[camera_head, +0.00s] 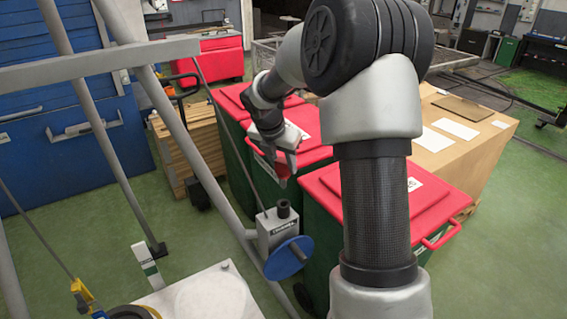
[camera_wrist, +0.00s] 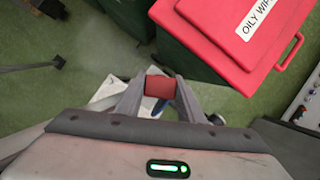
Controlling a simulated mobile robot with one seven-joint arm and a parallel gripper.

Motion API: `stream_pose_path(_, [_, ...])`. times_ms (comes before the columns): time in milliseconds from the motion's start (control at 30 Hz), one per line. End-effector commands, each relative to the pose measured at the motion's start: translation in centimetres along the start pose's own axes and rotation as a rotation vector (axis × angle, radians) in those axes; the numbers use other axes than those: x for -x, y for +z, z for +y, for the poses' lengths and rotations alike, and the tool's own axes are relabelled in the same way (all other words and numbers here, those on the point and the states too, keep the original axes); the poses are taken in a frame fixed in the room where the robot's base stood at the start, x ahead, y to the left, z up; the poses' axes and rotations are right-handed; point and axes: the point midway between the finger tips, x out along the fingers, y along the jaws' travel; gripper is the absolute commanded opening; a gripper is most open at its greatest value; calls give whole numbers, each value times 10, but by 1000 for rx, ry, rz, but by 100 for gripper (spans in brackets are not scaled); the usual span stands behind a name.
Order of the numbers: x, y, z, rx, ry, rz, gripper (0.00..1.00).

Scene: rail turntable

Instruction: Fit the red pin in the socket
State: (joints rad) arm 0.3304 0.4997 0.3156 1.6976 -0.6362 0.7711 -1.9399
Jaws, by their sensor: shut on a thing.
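My gripper (camera_head: 282,171) is shut on the red pin (camera_wrist: 159,87), which sits between the two fingertips in the wrist view. The gripper points down and is raised above a grey box (camera_head: 277,233). A black round collar (camera_head: 283,208) stands on top of this box, a little below the gripper in the picture. I cannot tell for sure that this collar is the socket. The pin and collar appear apart.
A blue wheel (camera_head: 289,258) is on the box's front. Green bins with red lids (camera_head: 395,190) stand behind and right. Grey rails (camera_head: 180,130) cross the left side. A white plate (camera_head: 205,295) lies at the bottom.

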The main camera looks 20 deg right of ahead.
Motion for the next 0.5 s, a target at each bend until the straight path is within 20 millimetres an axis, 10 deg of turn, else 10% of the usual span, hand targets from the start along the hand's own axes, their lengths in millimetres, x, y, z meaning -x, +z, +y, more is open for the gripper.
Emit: stream_pose_path(500, [-43, -18, 0, 0, -1, 0, 7])
